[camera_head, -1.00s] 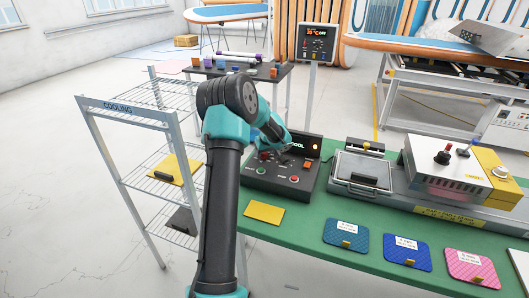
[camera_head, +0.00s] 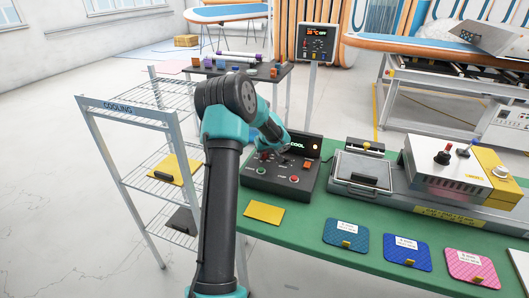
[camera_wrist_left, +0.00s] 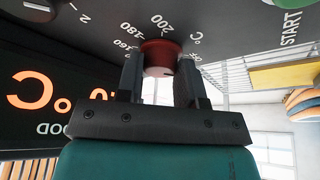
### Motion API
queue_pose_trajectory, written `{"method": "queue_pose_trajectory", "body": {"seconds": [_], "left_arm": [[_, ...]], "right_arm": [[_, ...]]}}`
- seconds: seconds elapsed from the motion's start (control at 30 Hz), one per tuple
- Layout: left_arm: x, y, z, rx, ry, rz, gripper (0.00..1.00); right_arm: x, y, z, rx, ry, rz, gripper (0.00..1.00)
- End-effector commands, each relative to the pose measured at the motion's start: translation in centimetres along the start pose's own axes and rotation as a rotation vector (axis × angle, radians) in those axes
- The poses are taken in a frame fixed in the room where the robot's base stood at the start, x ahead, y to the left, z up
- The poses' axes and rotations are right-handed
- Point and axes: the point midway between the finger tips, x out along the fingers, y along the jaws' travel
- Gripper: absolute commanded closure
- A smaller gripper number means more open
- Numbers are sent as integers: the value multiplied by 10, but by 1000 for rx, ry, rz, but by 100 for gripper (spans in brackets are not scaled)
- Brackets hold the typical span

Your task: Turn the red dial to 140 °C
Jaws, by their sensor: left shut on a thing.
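The red dial (camera_wrist_left: 160,55) is on the dark control box (camera_head: 254,182) on the green table. In the left wrist view, numbers 160, 180 and 200 and a °C mark show around it, seen upside down. My left gripper (camera_wrist_left: 158,78) has one finger on each side of the dial and is shut on it. In the head view the gripper reaches the box from above and hides the dial. I cannot read which number the dial points to. The box's display (camera_wrist_left: 55,95) shows orange characters, partly covered by the gripper. My right gripper is not in view.
A green START button (camera_wrist_left: 290,3) and another knob (camera_wrist_left: 38,8) sit on the same panel. A press (camera_head: 365,175) stands right of the box. A yellow patch (camera_head: 264,213) and several coloured pads lie in front. A wire cooling rack (camera_head: 125,112) stands at left.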

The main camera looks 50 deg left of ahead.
Motion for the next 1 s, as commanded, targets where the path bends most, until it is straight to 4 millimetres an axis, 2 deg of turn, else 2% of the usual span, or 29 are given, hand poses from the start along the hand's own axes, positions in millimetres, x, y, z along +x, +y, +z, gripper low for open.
{"method": "queue_pose_trajectory", "body": {"seconds": [1.0], "left_arm": [[0, -3, -1, 557, 1, 233, 89]], "right_arm": [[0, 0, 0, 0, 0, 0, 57]]}}
